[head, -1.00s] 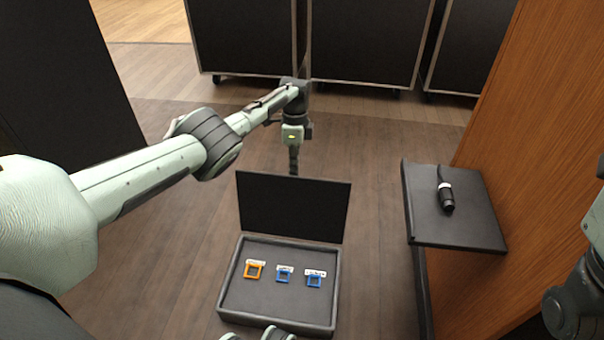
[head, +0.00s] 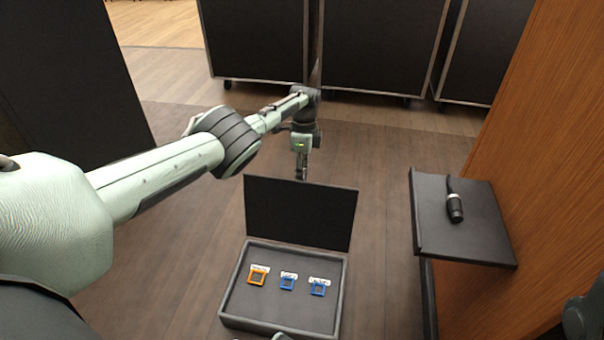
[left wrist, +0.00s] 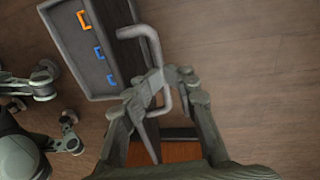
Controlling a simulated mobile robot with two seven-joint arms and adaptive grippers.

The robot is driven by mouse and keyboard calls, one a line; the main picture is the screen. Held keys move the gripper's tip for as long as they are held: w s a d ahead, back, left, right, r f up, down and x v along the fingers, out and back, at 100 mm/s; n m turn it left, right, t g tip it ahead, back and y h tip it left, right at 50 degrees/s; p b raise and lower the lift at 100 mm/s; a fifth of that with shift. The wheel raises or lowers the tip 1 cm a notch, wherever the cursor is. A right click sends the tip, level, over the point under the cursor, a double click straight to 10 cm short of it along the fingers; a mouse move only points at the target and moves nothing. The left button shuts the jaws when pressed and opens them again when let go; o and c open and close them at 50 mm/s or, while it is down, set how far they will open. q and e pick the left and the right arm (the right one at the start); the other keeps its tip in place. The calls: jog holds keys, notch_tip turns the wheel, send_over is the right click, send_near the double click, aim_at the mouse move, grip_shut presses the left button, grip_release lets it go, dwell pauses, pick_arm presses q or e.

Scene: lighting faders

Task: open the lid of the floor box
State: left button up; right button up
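The floor box (head: 230,310) is a shallow dark case on the floor, with one orange and two blue square frames inside. Its lid (head: 298,215) stands up at the box's far edge, open, with its dark inner face towards me. My left gripper (head: 301,172) is just behind the lid's top edge, and the lid hides its fingertips in the head view. In the left wrist view, my left gripper (left wrist: 166,78) is closed around a grey bent bar handle (left wrist: 158,55) at the lid, seen nearly edge-on.
A dark shelf (head: 445,240) with a black cylindrical device (head: 454,205) juts from a wooden panel (head: 540,150) at right. Large dark wheeled cases (head: 385,45) stand at the back. A dark panel (head: 70,80) is at left. Floor beside the box is clear.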

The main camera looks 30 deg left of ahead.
aim_at(302, 188)
pick_arm(q)
jog(key=shift+s+d+f, duration=0.2)
jog(key=shift+s+f, duration=0.15)
jog(key=shift+f, duration=0.25)
jog(key=shift+s+d+f, duration=0.15)
jog(key=shift+s+f, duration=0.15)
jog(key=shift+f, duration=0.45)
jog(key=shift+w+a+r, duration=0.2)
jog(key=shift+r, duration=0.4)
notch_tip(302, 188, up, 11)
jog(key=w, duration=0.2)
jog(key=shift+a, duration=0.15)
